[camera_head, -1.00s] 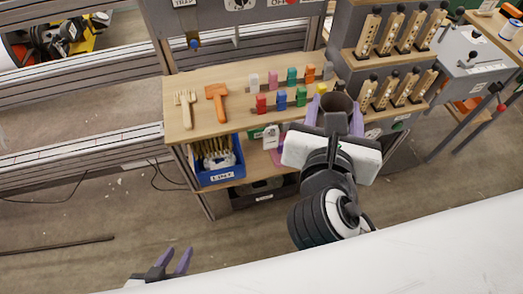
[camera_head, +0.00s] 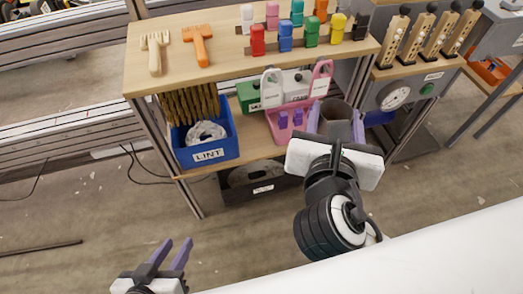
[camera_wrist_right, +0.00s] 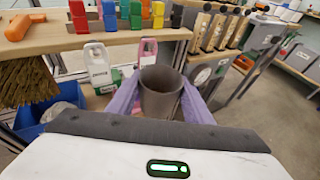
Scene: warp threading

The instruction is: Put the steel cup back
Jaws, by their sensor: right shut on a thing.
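The steel cup (camera_head: 337,118) is a dark grey, open-topped cylinder. My right gripper (camera_head: 335,124) is shut on it, with a purple finger on each side, and holds it upright in front of the shelf unit, below the tabletop's right end. In the right wrist view the cup (camera_wrist_right: 160,92) sits between the purple fingers with its open mouth showing. My left gripper (camera_head: 168,256) is open and empty over the floor at the lower left. The cup's lower part is hidden by my wrist in the head view.
The wooden tabletop (camera_head: 225,62) bears combs and several coloured clips. On the lower shelf (camera_head: 256,147) stand a blue LINT bin (camera_head: 208,150), a green box (camera_head: 249,97) and a pink holder (camera_head: 283,122). Wooden blocks (camera_head: 395,38) and a gauge (camera_head: 395,95) are at the right.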

